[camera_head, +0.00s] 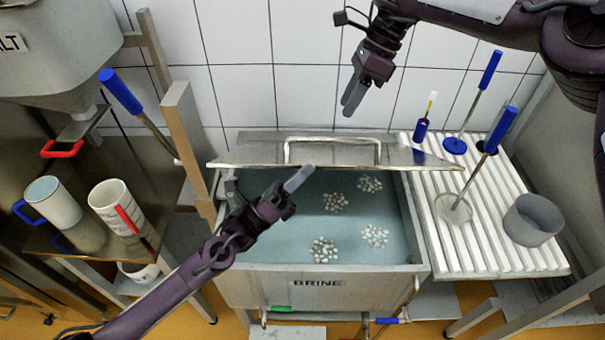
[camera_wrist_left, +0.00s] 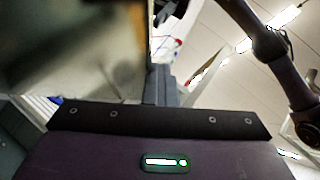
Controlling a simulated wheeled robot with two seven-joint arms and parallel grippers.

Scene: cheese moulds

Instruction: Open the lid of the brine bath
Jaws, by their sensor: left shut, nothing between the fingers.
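The brine bath (camera_head: 322,282) is a grey tank marked BRINE. Its metal lid (camera_head: 250,152) is raised at the back edge, so the blue water and the pale clusters in it show. The lid's bar handle (camera_head: 333,141) is at its middle. My left gripper (camera_head: 299,179) is shut and empty over the open bath, just below the lid in the picture; I cannot tell whether it touches the lid. Its fingers also show in the left wrist view (camera_wrist_left: 160,88), beside a large blurred surface. My right gripper (camera_head: 353,94) hangs above and behind the handle, apart from it; its finger gap is unclear.
A ribbed white drain table (camera_head: 500,235) stands at the right, with a grey pot (camera_head: 532,220) and blue-handled tools (camera_head: 490,130). At the left are cups (camera_head: 112,200) on a metal shelf and a wooden post (camera_head: 182,130). A tiled wall is behind.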

